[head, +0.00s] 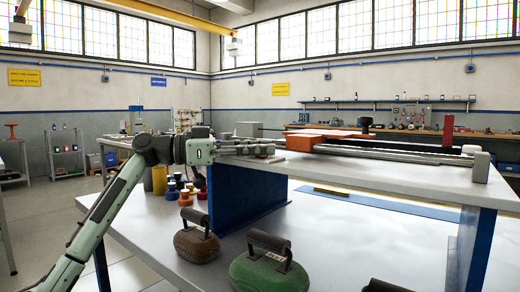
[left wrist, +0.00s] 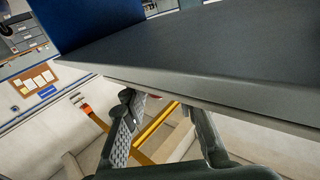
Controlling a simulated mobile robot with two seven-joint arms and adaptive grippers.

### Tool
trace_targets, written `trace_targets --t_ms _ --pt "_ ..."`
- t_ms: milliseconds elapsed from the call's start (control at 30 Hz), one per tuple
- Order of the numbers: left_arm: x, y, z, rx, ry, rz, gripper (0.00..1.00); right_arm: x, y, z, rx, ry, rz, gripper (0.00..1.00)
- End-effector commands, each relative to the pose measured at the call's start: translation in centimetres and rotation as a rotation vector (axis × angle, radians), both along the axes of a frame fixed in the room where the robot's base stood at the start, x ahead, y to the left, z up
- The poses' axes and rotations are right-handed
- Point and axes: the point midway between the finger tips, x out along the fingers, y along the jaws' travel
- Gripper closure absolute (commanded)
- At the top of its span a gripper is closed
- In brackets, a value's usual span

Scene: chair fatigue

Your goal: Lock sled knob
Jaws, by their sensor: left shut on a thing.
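An orange-red sled block (head: 322,138) sits on grey rails (head: 390,153) on the raised white shelf. A black round-topped knob (head: 366,124) stands at the back of the block; I cannot tell whether it is the sled knob. My left gripper (head: 268,150) reaches in from the left to the rails' left end, beside the block. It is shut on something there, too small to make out. In the left wrist view its two fingers (left wrist: 165,130) point up under a grey slab edge (left wrist: 190,90). The thing between them is not clear. My right gripper is not in view.
Blue supports (head: 240,195) carry the shelf above the white table. A brown weight (head: 197,240) and a green weight (head: 268,272), both with handles, stand in front. A red post (head: 447,132) and a grey end block (head: 481,166) are at the right.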

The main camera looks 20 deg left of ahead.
Motion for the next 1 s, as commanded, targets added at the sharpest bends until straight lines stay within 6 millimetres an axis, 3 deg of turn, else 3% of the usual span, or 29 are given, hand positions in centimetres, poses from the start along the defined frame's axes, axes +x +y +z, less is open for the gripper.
trace_targets --t_ms 167,200,400,767,1000 --pt "0.0 0.0 -0.1 0.003 0.0 0.001 1.0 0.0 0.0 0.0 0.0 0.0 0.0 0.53" --pt "0.0 0.0 -0.1 0.003 0.001 0.001 0.72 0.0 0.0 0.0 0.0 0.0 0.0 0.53" --pt "0.0 0.0 -0.1 0.003 0.001 0.001 0.5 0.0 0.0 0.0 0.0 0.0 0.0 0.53" --pt "-0.3 0.6 -0.1 0.001 0.002 0.002 0.5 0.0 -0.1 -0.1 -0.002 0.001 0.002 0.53" --pt "-2.2 4.4 -0.2 0.001 0.003 0.005 0.5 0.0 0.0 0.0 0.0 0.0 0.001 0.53"
